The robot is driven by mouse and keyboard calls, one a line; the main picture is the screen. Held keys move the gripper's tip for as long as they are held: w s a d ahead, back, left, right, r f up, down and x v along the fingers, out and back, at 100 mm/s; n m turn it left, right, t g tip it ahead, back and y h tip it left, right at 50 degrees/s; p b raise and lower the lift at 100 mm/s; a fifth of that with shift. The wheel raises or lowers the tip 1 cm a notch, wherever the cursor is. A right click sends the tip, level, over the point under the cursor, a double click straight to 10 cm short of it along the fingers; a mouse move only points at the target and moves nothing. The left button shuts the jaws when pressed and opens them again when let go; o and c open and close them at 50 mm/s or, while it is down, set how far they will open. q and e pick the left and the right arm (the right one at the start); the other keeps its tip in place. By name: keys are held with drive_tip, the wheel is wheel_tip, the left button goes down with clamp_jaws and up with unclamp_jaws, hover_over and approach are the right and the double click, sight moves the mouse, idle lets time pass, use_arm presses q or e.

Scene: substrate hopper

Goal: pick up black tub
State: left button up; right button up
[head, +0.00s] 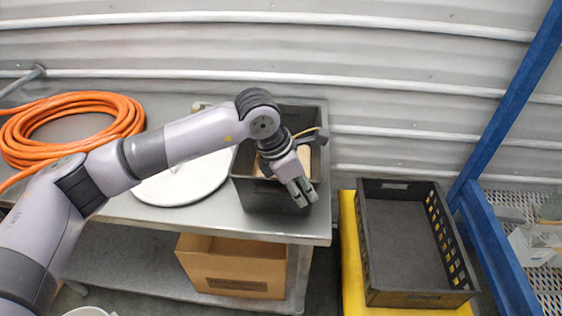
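The black tub (265,199) stands on the right end of the grey metal table. It seems to hold something tan or brown, mostly hidden by my arm. My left arm comes in from the left and reaches over the tub. My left gripper (301,192) points down at the tub's front right corner, in front of its rim. Its fingers look close together, but the gap between them is too small to judge, and I cannot tell whether they touch the tub. My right gripper is not in view.
A white round lid or disc (182,181) lies left of the tub, with a coiled orange hose (128,118) further left. A cardboard box (232,268) sits on the lower shelf. A black crate (408,240) rests on a yellow base (351,270) at right, beside a blue frame (497,262).

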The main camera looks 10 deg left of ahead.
use_arm(q)
clamp_jaws()
idle(0.4)
drive_tip(key=shift+w+r, duration=0.1)
drive_tip(key=shift+r, duration=0.1)
drive_tip(key=shift+r, duration=0.6)
wheel_tip(320, 180, up, 19)
drive_tip(key=b, duration=0.3)
drive_tip(key=shift+f+b, duration=0.2)
drive_tip(key=shift+b, duration=0.1)
